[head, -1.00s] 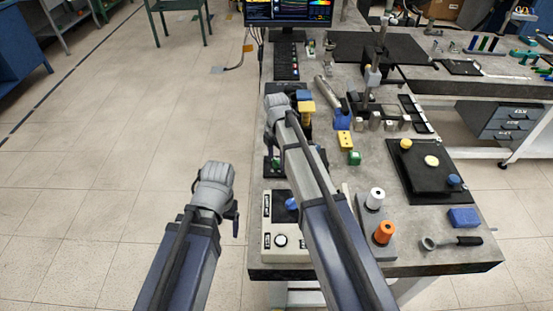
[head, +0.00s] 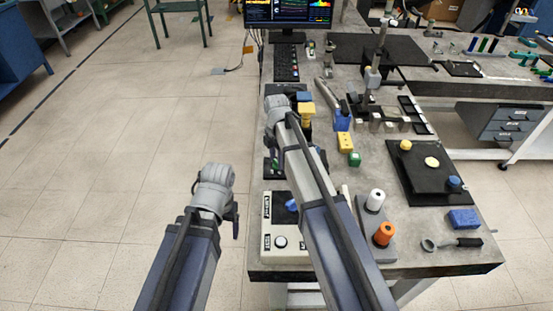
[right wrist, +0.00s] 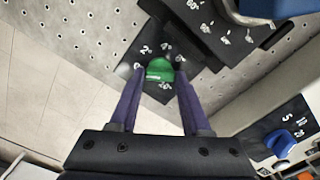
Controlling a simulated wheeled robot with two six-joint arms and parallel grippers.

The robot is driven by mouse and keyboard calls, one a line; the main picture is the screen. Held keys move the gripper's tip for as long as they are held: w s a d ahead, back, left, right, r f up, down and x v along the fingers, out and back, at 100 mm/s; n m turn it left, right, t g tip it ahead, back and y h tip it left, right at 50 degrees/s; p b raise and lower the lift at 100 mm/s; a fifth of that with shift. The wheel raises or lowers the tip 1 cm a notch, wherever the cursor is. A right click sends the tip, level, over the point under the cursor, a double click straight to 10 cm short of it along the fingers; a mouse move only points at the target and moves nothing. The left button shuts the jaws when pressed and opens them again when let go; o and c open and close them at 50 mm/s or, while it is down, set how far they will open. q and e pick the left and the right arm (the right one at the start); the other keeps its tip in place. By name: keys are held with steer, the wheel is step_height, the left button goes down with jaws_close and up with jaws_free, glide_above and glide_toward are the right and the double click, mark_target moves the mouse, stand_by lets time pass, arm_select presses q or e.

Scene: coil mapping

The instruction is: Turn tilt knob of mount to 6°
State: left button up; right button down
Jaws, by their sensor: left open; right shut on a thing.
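The green tilt knob (right wrist: 159,70) sits on a black dial plate with white degree figures around it in the right wrist view. Its pale mark is on the side towards my gripper; the exact setting is too small to read. My right gripper (right wrist: 160,75) has its two fingers on either side of the knob and is shut on it. In the head view my right arm covers most of the mount. My left gripper (head: 236,217) is open and empty, over the floor left of the bench.
A white control box (head: 285,256) with a blue knob stands at the bench's near left corner. White (head: 375,199) and orange (head: 384,233) spools stand right of my right arm. A yellow block (head: 345,142) and a green piece (head: 355,159) lie beyond.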

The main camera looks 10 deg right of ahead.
steer(key=m, duration=0.7)
steer(key=shift+m, duration=0.4)
steer(key=m, duration=0.3)
steer(key=shift+m, duration=0.3)
steer(key=m, duration=0.3)
steer(key=shift+w+m, duration=0.1)
steer(key=shift+m, duration=0.3)
steer(key=m, duration=0.7)
steer(key=shift+d, duration=0.1)
steer(key=m, duration=0.3)
steer(key=shift+m, duration=2.3)
